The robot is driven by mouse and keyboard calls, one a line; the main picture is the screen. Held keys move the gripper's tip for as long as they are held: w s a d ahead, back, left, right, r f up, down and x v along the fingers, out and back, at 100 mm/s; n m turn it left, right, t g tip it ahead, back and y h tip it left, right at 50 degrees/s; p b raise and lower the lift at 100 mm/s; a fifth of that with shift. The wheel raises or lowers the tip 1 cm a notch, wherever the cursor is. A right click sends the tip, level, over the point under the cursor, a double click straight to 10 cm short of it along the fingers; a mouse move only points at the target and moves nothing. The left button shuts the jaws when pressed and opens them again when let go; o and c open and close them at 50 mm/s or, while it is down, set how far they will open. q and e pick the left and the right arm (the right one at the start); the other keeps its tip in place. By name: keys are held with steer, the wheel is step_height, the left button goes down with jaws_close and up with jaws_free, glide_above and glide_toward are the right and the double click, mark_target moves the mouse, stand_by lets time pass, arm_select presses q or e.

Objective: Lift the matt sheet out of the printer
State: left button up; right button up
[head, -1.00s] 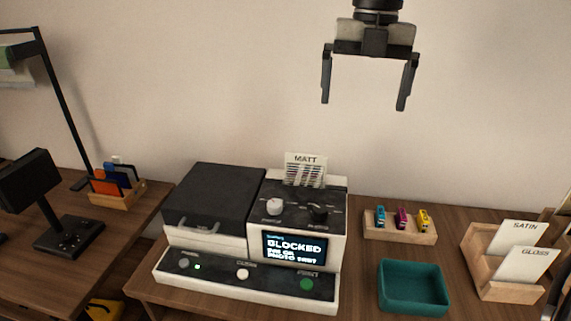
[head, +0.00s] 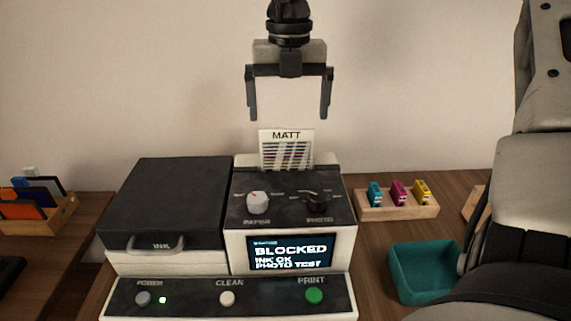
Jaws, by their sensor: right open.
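The matt sheet (head: 286,150) stands upright in the back slot of the printer (head: 170,195), its printed stripes and MATT label facing me. My right gripper (head: 289,112) is open and empty, pointing down directly above the sheet, with its fingertips a little above the sheet's top edge in the picture. The fingers are spread wider than the sheet. The printer's screen (head: 290,252) reads BLOCKED, INK OK, PHOTO TEST. The sheet's lower end is hidden in the printer. My left gripper is not in view.
A wooden holder (head: 397,211) with blue, magenta and yellow cartridges stands right of the printer. A teal tray (head: 424,272) lies in front of it, partly hidden by my right arm. A card rack (head: 38,220) stands on the left desk. The wall behind is bare.

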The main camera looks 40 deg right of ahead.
glide_above(287, 152)
step_height(287, 152, down, 4)
step_height(287, 152, down, 6)
steer(key=shift+w+r+p, duration=0.1)
steer(key=shift+r+p, duration=0.15)
steer(key=shift+p, duration=0.2)
steer(key=c, duration=0.7)
